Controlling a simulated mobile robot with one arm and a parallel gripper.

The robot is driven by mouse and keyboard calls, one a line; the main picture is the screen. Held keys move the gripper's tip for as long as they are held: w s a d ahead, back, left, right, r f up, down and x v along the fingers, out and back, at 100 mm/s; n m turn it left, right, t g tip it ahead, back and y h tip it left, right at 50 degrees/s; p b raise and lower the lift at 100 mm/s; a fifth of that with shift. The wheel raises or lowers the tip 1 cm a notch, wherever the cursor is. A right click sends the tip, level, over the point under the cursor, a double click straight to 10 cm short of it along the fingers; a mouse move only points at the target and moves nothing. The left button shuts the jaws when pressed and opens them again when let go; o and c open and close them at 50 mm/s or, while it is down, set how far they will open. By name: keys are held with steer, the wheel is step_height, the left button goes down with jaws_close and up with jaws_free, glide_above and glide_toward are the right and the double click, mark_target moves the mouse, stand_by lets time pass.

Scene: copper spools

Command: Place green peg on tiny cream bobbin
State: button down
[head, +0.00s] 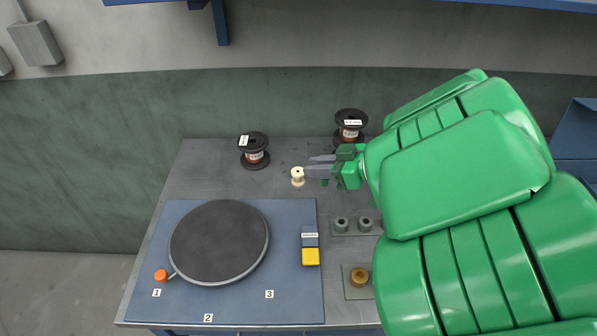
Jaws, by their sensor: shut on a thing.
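The tiny cream bobbin (298,176) is upright at the fingertips of my gripper (308,165), above or on the grey back part of the bench. My gripper comes in from the right and is shut on the bobbin. The near finger meets its right side; the far finger's contact is too small to make out. Two dull green pegs, a left one (341,224) and a right one (365,224), stand side by side on a small grey plate. They are to the lower right of the bobbin, apart from it.
Two dark spools stand behind, one at left (254,160) and one at right (351,134). A round dark turntable (219,242) sits on a blue mat (300,300). A yellow block (311,257) and an ochre peg (359,276) are in front. My arm covers the right side.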

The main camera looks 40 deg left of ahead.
steer(key=a+r, duration=0.1)
steer(key=a, duration=0.3)
glide_above(293, 169)
steer(key=shift+s+f, duration=0.1)
steer(key=shift+f, duration=6.3)
steer(key=c, duration=1)
jaws_free()
steer(key=shift+f, duration=0.1)
steer(key=shift+c, duration=0.2)
